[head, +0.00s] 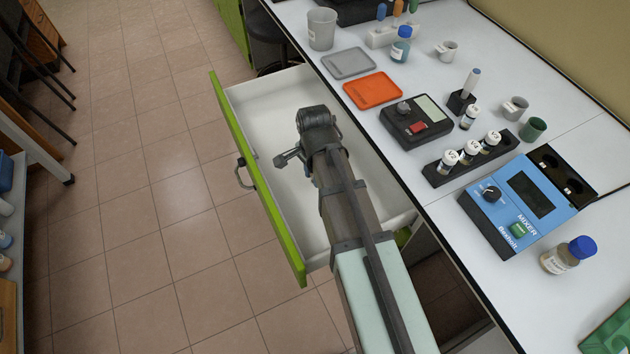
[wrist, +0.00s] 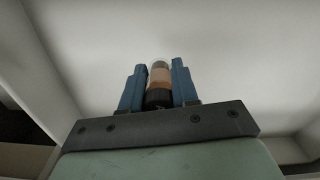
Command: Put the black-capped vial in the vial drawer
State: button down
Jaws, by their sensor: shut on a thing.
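The black-capped vial (wrist: 159,80) is held between the two blue fingers of my gripper (wrist: 159,86) in the wrist view. Its black cap is toward the gripper's base and its amber and clear part points away. The vial is hidden behind my arm in the head view. The open drawer (head: 236,97) has a green front and a white inside, and it is empty where it shows. My arm's end is over the drawer in the head view, and the wrist view shows the white drawer bottom and walls around the vial.
The white bench (head: 440,75) lies right of the drawer. On it are a rack of white-capped vials (head: 468,158), a blue mixer (head: 523,200), a black device (head: 415,122), an orange tray (head: 372,91) and a blue-capped bottle (head: 568,255). The tiled floor left of the drawer is clear.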

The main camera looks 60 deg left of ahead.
aim_at(315, 192)
jog(key=shift+f, duration=2.75)
jog(key=shift+f, duration=0.15)
jog(key=c, duration=0.8)
grip_release()
jog(key=shift+c, duration=0.2)
notch_tip(315, 192, up, 12)
jog(key=shift+r, duration=0.15)
